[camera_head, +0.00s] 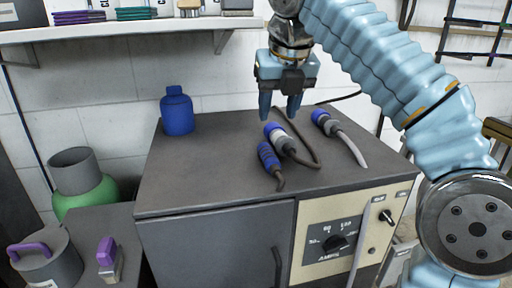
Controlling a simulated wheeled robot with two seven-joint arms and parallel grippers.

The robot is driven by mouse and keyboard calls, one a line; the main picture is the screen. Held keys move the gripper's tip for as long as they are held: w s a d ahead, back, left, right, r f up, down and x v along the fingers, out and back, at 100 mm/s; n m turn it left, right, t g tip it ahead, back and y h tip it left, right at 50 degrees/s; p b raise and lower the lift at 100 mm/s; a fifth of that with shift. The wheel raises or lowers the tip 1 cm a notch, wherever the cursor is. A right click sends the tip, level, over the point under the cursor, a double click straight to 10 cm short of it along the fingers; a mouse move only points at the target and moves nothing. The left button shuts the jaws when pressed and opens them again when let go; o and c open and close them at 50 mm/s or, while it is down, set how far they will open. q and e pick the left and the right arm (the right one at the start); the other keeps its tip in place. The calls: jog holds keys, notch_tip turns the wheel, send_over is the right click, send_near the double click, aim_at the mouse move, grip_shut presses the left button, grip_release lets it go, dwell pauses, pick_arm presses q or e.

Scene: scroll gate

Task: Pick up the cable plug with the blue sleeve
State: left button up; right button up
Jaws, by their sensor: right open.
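Three cable plugs with blue parts lie on the dark grey cabinet top (210,170). The near left plug (268,158) has a blue body and a short dark cable. The middle plug (282,141) has a blue end, a pale band and a dark cable that loops to its right. The right plug (325,121) has a blue end, a greyish body and a light grey cable. Which one has the blue sleeve is hard to tell. My right gripper (280,115) is open and empty, pointing down above and just behind the middle plug. My left gripper is out of view.
A blue bottle (177,112) stands at the back left of the cabinet top. The cabinet front has a dial panel (336,241). A lower surface at left holds a lidded pot (48,262) and a purple-handled item (108,258). A shelf (130,29) hangs above.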

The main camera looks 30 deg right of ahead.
jog(key=b, duration=0.3)
send_over(270, 153)
jog(key=s, duration=0.2)
jog(key=f, duration=0.6)
jog(key=shift+s+a+f, duration=0.1)
jog(key=shift+a+f, duration=0.15)
jog(key=shift+f, duration=0.15)
jog(key=b+x, duration=0.1)
jog(key=x, duration=0.5)
jog(key=shift+a+f, duration=0.1)
jog(key=shift+f, duration=0.1)
grip_shut()
